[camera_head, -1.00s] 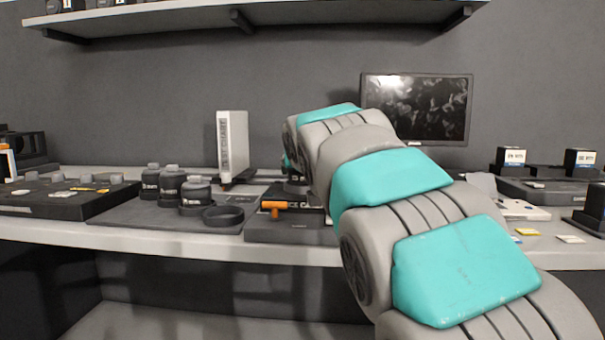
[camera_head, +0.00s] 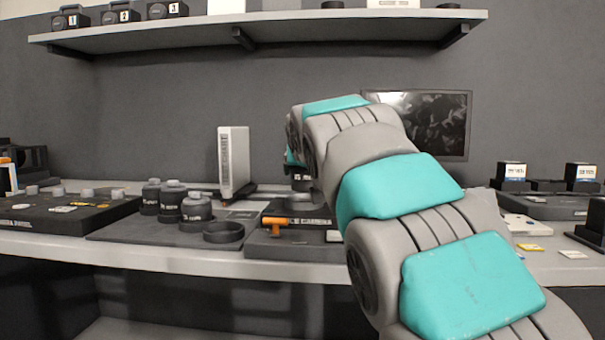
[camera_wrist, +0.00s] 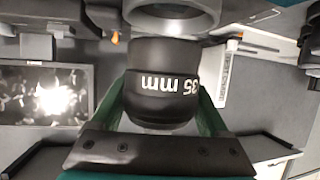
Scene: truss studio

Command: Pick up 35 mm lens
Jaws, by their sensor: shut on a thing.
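The 35 mm lens (camera_wrist: 162,80) is a black cylinder with white "35 mm" lettering, seen close up in the wrist view. My gripper (camera_wrist: 160,108) is shut on it, with one green finger on each side. In the head view a dark lens (camera_head: 302,183) shows beside my arm, above the black tray with the orange lever. My gripper is mostly hidden behind my arm links there.
Several small black lenses (camera_head: 172,203) and a black ring (camera_head: 223,233) sit on a dark mat to the left. An orange lever (camera_head: 275,221) and an upright white box (camera_head: 233,160) are close by. A monitor (camera_head: 430,125) stands behind; a shelf (camera_head: 330,22) runs above.

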